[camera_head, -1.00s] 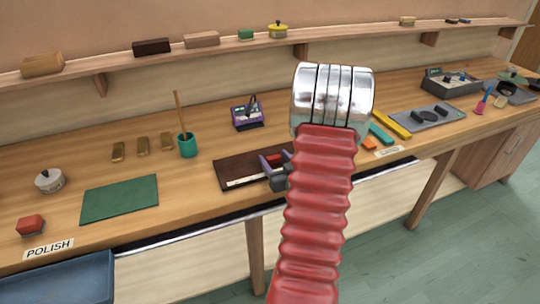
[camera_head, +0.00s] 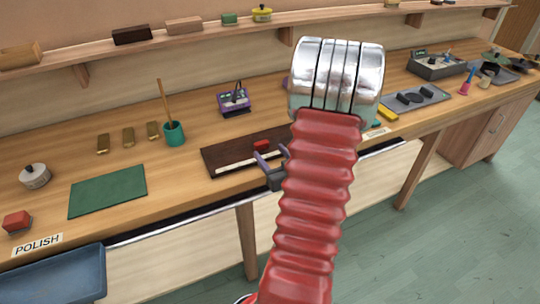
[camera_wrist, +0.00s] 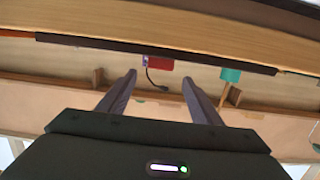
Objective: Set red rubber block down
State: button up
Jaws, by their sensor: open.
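A small red block (camera_head: 261,146) rests on a long dark brown board (camera_head: 220,163) with a pale strip along its front edge. My gripper (camera_head: 272,157) is at the near side of this block, with its two grey-purple fingers spread apart and nothing held. In the wrist view the red block (camera_wrist: 158,65) shows just beyond the open fingertips (camera_wrist: 159,76), apart from them. My red arm hides the right end of the board. A second red block (camera_head: 17,222) with a dark base stands at the far left of the bench.
A green mat (camera_head: 108,192), a teal cup with a stick (camera_head: 174,134) and a purple device (camera_head: 234,102) are on the wooden bench. A blue tray (camera_head: 50,278) is below the POLISH label (camera_head: 38,245). The shelf (camera_head: 150,53) holds several blocks.

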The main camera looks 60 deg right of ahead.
dwell(0.3)
jog(key=w+a+r, duration=0.1)
jog(key=w+a, duration=0.1)
jog(key=w+a+r+n+g+y, duration=0.1)
jog(key=w+r, duration=0.1)
jog(key=w, duration=0.1)
jog(key=w+a+r+n+g, duration=0.1)
jog(key=w+a, duration=0.1)
jog(key=shift+w+a+r, duration=0.15)
jog(key=shift+w+a, duration=0.05)
jog(key=shift+a, duration=0.1)
jog(key=w+a+r+n+g+y, duration=0.15)
jog(key=a+r, duration=0.45)
jog(key=a, duration=0.6)
jog(key=s+a+r+n+g+y, duration=0.1)
jog(key=s+a, duration=0.5)
jog(key=a, duration=0.7)
jog(key=s+a+r+n+g+y, duration=0.1)
jog(key=s+a+r+g+y, duration=0.2)
jog(key=a, duration=0.9)
jog(key=s+y, duration=0.2)
jog(key=s, duration=0.2)
jog(key=shift+a+r+n+g, duration=0.35)
jog(key=shift+a, duration=0.05)
jog(key=shift+s, duration=0.1)
jog(key=shift+c, duration=0.4)
